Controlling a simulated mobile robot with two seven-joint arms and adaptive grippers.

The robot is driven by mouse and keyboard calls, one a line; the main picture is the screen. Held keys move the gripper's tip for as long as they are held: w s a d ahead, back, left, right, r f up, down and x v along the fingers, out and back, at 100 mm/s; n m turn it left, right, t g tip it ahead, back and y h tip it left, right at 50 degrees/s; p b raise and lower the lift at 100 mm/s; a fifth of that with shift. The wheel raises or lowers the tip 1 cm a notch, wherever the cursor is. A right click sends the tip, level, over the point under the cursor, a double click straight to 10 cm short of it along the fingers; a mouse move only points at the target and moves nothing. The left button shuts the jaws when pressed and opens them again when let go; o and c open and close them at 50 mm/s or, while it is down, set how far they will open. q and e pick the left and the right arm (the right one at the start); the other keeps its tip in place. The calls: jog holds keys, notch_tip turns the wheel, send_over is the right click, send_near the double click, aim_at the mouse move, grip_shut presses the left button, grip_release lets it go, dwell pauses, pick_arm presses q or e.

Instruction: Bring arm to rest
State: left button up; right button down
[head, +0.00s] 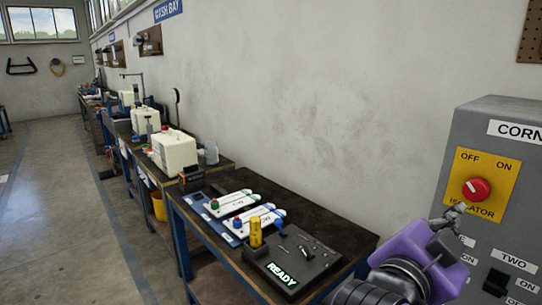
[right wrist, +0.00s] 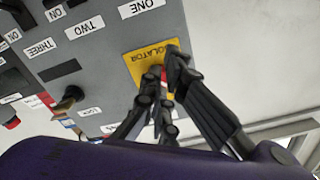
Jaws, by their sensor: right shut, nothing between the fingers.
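My right gripper (head: 458,210) has a purple body and reaches in from the lower right of the head view. Its fingers are shut and empty, with the tips just below the red isolator knob (head: 477,190). In the right wrist view the gripper fingers (right wrist: 168,68) overlap the yellow plate (right wrist: 140,62) and hide most of the knob. I cannot tell whether they touch it. My left gripper is not in view.
A workbench (head: 335,236) stands left of the cabinet. It bears a black box (head: 300,268) with a lit READY sign, a yellow piece (head: 255,232) and two white packs with coloured caps. More benches with white tanks (head: 175,150) run along the wall. The floor at left is clear.

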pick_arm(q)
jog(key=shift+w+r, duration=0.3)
pick_arm(e)
jog(key=shift+a, duration=0.2)
